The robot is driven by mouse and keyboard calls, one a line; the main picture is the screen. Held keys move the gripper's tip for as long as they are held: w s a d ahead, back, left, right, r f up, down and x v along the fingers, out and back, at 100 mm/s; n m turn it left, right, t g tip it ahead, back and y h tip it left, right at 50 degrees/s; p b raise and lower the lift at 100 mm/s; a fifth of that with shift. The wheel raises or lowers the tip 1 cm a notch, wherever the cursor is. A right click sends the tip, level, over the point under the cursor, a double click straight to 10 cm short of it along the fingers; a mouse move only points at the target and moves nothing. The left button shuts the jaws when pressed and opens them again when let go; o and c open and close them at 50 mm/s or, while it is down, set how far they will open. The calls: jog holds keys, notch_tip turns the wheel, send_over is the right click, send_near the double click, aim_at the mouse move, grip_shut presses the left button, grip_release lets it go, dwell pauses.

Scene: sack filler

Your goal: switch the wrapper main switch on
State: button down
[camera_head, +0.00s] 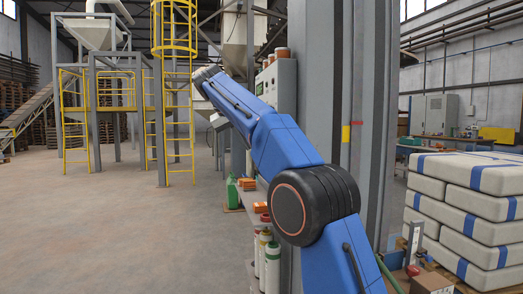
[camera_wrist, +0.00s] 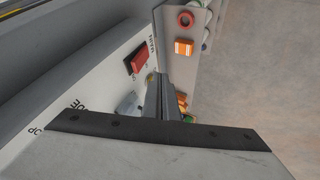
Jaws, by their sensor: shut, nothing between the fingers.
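A red rocker-like switch (camera_wrist: 138,61) sits on a pale panel (camera_wrist: 100,80) in the wrist view, with small lettering beside it that seems to read MAIN. Its on or off position cannot be told. My gripper (camera_wrist: 160,82) is shut and empty, its fingers pointing towards the panel just right of and below the switch, apparently apart from it.
A grey column (camera_head: 330,80) stands right behind my arm. A shelf (camera_head: 252,205) below holds bottles and orange boxes. Stacked sacks (camera_head: 470,200) stand at the right. The floor (camera_head: 110,230) at the left is clear. A grey rounded knob (camera_wrist: 128,104) shows near my fingers.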

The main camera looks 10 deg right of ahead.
jog(key=w+d+f, duration=0.1)
jog(key=d+f, duration=0.1)
jog(key=d, duration=0.4)
jog(key=shift+w+f, duration=0.35)
jog(key=shift+w, duration=0.05)
jog(key=shift+d, duration=0.1)
jog(key=shift+d+r+y, duration=0.2)
jog(key=shift+d+y, duration=0.3)
jog(key=shift+r, duration=0.15)
jog(key=shift+r, duration=0.65)
